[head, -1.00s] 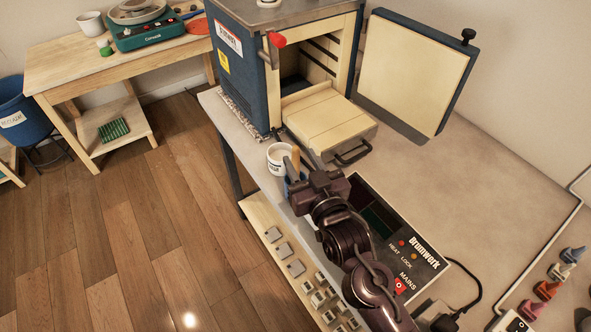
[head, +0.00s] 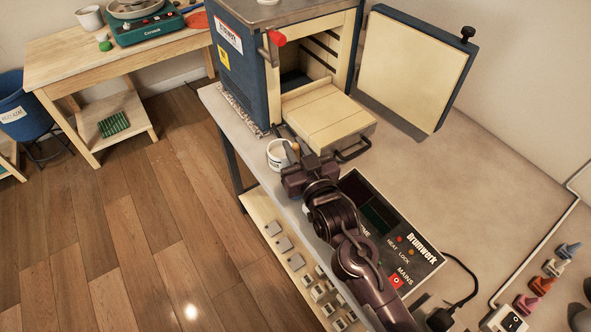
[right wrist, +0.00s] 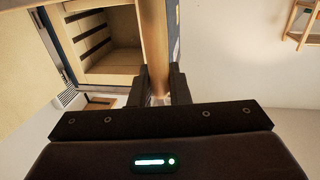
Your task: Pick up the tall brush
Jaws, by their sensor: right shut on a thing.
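The tall brush shows in the right wrist view as a thick wooden handle (right wrist: 155,45) running up between my right fingers. My right gripper (right wrist: 158,88) is shut on it. In the head view my right gripper (head: 293,160) is at the bench's left edge, beside a white cup (head: 277,157). Only a small tan part of the handle (head: 290,150) shows there. The brush's lower end is hidden, and I cannot tell whether it is clear of what it stood in. My left gripper is not in view.
A blue kiln (head: 245,70) with its door (head: 415,65) open stands behind the gripper. A control panel (head: 390,235) lies under my right arm. The middle right of the bench (head: 480,180) is clear.

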